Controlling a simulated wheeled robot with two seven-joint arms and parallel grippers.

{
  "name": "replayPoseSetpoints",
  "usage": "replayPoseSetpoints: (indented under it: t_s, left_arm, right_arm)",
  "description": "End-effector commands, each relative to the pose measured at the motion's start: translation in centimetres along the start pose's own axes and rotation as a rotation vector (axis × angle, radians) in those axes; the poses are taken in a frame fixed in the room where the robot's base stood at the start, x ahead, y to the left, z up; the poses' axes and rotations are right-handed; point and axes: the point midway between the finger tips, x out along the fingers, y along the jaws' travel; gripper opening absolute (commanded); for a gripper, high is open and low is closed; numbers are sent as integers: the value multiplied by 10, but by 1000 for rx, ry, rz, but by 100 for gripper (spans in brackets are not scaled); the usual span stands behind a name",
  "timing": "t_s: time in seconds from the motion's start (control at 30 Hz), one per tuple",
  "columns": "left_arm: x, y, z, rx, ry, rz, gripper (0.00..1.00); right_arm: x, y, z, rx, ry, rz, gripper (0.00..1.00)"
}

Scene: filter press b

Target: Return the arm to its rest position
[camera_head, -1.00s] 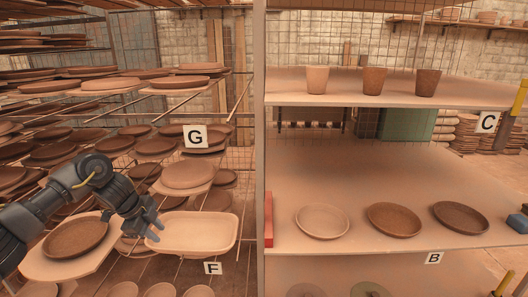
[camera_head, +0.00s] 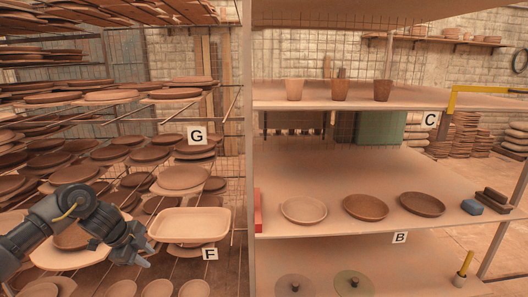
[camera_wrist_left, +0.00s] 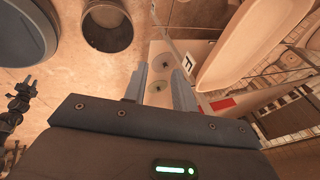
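My left arm comes in from the left in the head view. Its gripper (camera_head: 143,257) is in front of the drying rack, just below and left of a pale rectangular tray (camera_head: 190,226). It looks clear of the tray, though the exact gap is hard to judge. In the left wrist view the two fingers of the gripper (camera_wrist_left: 162,78) stand apart with nothing between them. A round brown plate (camera_head: 72,238) on a pale board lies partly hidden behind my forearm. My right gripper is not seen.
Racks of plates fill the left side. On the right, shelf B (camera_head: 360,218) holds three plates, a blue block (camera_head: 471,207) and dark blocks (camera_head: 491,200). Two knobbed discs (camera_head: 294,287) sit lower. A post (camera_head: 247,150) divides rack and shelves.

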Motion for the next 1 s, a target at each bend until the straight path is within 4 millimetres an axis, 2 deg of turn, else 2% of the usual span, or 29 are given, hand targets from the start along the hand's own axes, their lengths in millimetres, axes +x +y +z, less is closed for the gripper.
replayPoseSetpoints:
  t_s: [0.27, 0.47, 0.6, 0.73, 0.87, 1.0]
  left_arm:
    - [56, 19, -51, 66, 55, -61, 27]
    - [101, 49, -103, 73, 124, -144, 27]
    - [129, 86, -153, 10, 194, -228, 27]
    - [139, 129, -188, -152, 239, -309, 27]
    - [135, 176, -195, -384, 231, -351, 27]
    - [123, 236, -174, -679, 156, -342, 27]
  right_arm:
    - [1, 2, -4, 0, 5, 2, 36]
    - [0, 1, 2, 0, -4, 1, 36]
    - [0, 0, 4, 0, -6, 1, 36]
    - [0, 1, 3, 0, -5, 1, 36]
    - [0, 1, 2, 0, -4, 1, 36]
    - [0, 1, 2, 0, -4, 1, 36]
